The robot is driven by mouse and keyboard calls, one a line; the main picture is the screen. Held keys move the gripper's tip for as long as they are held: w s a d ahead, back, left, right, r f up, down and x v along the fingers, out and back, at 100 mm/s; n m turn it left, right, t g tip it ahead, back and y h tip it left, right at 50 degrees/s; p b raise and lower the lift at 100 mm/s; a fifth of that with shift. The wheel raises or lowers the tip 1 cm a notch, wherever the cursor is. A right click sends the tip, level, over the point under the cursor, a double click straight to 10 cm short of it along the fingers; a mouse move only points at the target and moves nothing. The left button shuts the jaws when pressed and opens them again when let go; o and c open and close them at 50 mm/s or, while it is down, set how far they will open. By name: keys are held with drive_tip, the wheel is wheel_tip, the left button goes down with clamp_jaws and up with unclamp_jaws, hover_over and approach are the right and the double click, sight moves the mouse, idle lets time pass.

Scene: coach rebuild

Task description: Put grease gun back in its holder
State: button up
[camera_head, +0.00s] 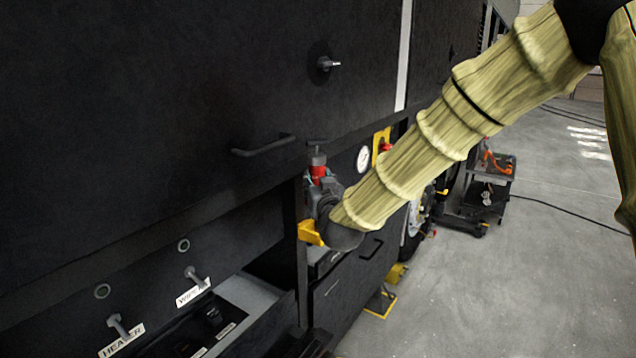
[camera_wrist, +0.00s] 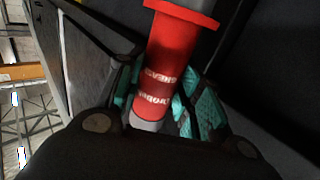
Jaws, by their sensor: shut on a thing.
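A red cylinder with white lettering (camera_wrist: 170,65), which looks like the grease gun, stands between the teal finger pads of my gripper (camera_wrist: 162,100) in the wrist view. Its wide red collar is at the top and a grey end is below. In the head view its red part (camera_head: 318,170) and grey top show just above my gripper (camera_head: 322,190), close to the black coach side. My gripper is shut on it. A yellow bracket (camera_head: 310,233) is just below my gripper; I cannot tell whether it is the holder. My arm hides part of this area.
A black panel with a handle (camera_head: 264,146) is left of my gripper. Below are switches labelled heater (camera_head: 120,328) and wiper (camera_head: 194,278) beside an open recess. A round gauge (camera_head: 363,158) is close to my arm.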

drive_tip(key=shift+f+b, duration=2.4)
drive_tip(key=shift+f, duration=0.75)
idle(2.3)
drive_tip(key=o, duration=1.2)
drive_tip(key=shift+f, duration=0.1)
drive_tip(key=shift+s, duration=0.1)
